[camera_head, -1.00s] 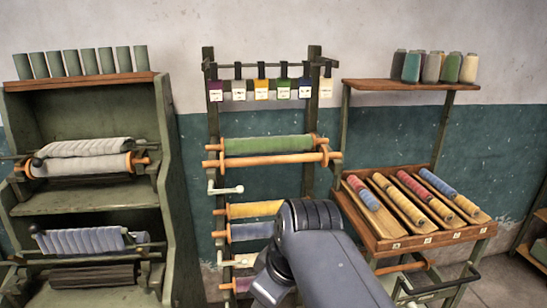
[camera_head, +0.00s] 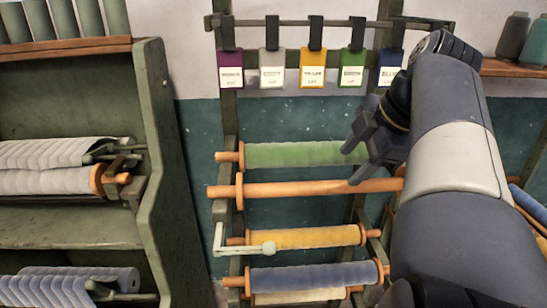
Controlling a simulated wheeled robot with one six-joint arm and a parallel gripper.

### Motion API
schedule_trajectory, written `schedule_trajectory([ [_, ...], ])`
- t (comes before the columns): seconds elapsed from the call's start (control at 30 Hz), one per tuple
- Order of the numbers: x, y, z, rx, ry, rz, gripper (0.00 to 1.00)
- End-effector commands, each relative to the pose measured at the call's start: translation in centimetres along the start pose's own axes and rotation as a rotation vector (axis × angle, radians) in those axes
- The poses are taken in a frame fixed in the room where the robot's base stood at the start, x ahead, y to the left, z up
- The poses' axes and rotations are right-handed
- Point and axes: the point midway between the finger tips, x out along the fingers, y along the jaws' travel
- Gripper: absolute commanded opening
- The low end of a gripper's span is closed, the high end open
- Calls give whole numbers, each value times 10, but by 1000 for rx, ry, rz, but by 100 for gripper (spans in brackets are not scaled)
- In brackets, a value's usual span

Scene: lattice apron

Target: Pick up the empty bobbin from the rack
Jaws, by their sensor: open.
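The empty bobbin (camera_head: 300,189) is a bare orange-brown wooden rod with end flanges, lying level across the rack (camera_head: 230,110). Its left flange shows; its right end is hidden behind my arm. A bobbin wound with green (camera_head: 290,154) sits just above and behind it. My gripper (camera_head: 353,163) is open, in front of the right part of the green bobbin. Its lower finger overlaps the empty bobbin in the picture; I cannot tell whether they touch. Nothing shows between the fingers.
Below are a yellow bobbin (camera_head: 305,237), a blue-grey bobbin (camera_head: 315,276) and a pale crank handle (camera_head: 245,248). Coloured tags (camera_head: 313,70) hang above on a bar. A green shelf unit (camera_head: 160,150) with grey rolls stands left. Dark cones (camera_head: 512,36) stand on a shelf at upper right.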

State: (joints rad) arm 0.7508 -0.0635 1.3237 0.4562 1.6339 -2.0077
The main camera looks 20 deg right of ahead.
Motion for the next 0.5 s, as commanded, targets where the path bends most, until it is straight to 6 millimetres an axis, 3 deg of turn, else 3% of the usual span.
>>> schedule_trajectory([
  [0.33,44,1,0,-13,3,-2,52],
  [0.5,56,1,0,-11,2,-1,52],
])
